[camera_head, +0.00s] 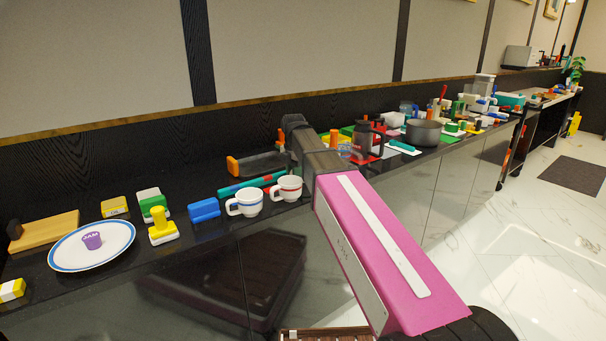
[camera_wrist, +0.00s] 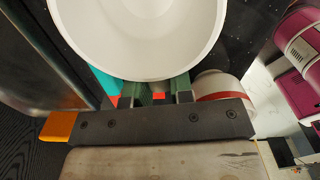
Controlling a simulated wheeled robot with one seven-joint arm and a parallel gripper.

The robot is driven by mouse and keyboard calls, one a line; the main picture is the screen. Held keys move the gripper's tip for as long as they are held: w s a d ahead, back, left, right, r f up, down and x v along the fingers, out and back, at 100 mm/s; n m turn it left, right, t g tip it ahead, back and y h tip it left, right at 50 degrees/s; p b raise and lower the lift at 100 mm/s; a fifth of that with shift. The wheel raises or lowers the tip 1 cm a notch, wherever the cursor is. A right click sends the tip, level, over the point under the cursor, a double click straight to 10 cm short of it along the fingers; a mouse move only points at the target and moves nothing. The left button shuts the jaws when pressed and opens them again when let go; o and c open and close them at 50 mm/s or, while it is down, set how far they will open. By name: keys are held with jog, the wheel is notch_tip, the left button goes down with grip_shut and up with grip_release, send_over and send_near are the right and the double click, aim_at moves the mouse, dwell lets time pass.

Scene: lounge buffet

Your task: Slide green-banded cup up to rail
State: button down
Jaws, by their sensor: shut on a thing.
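A white cup (camera_wrist: 140,35) fills the top of the wrist view, seen into its empty bowl. Its outer band is hidden, so its colour cannot be read. My gripper (camera_wrist: 158,96) is shut at the cup's near side, its fingers partly under the rim; which part they grip is hidden. In the head view my arm hides this cup and the fingertips. A red-banded white cup (camera_head: 289,188) stands just left of my arm; it also shows beside the fingers in the wrist view (camera_wrist: 222,88). I cannot identify the rail for certain.
A blue-banded cup (camera_head: 244,203) stands left of the red-banded one. Behind them lie a teal and red bar (camera_head: 250,184) and a black tray with orange ends (camera_head: 258,163). A blue block (camera_head: 204,210) and a plate (camera_head: 75,258) are farther left. A coffee pot (camera_head: 364,142) stands beyond my arm.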

jog(key=shift+w+a, duration=0.45)
jog(key=c, duration=0.9)
grip_release()
jog(key=shift+r, duration=4)
jog(key=shift+s, duration=0.1)
